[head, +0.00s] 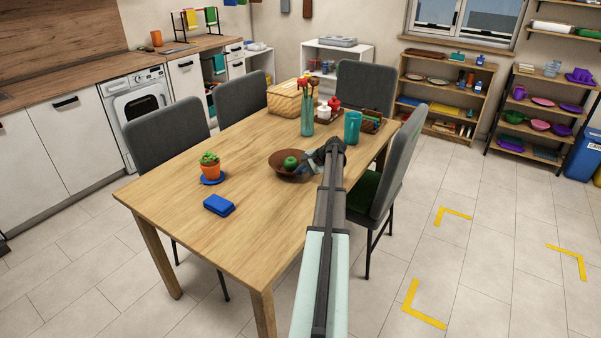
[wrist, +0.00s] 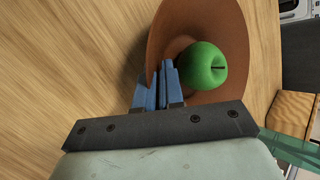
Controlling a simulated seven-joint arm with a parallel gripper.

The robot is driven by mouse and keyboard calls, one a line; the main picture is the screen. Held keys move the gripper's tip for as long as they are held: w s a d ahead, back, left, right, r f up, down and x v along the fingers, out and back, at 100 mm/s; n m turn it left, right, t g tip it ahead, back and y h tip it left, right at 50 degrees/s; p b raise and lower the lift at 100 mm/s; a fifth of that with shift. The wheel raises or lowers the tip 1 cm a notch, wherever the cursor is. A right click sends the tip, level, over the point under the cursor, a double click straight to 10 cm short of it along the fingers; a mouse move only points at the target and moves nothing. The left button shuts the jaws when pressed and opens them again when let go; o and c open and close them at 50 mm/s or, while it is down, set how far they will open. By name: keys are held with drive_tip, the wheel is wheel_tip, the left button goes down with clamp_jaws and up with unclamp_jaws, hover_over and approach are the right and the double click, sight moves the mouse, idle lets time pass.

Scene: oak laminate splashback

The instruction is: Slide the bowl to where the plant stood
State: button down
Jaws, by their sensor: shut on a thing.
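The brown bowl (head: 277,166) stands on the wooden table with a green apple (head: 291,162) in it. My gripper (head: 312,160) is at the bowl's right side in the head view. In the wrist view its blue fingers (wrist: 162,80) are closed on the rim of the bowl (wrist: 205,20), with the apple (wrist: 206,66) right beside them inside. The plant (head: 209,160), a small green one in an orange pot, stands on a blue saucer (head: 213,181), to the left of the bowl.
A blue block-like item (head: 218,205) lies in front of the plant. A teal vase (head: 307,122), a teal cup (head: 352,127) and a wicker basket (head: 290,99) stand behind the bowl. The tabletop between bowl and plant is clear. Grey chairs surround the table (head: 250,240).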

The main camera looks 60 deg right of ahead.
drive_tip(key=shift+a, duration=0.15)
drive_tip(key=shift+w+a, duration=1)
drive_tip(key=shift+a, duration=2.3)
drive_tip(key=shift+w+a, duration=1)
drive_tip(key=shift+a, duration=2.3)
drive_tip(key=shift+w+a, duration=1)
drive_tip(key=shift+a, duration=2.3)
drive_tip(key=c, duration=1.2)
unclamp_jaws()
drive_tip(key=v, duration=1.4)
drive_tip(key=shift+f, duration=0.1)
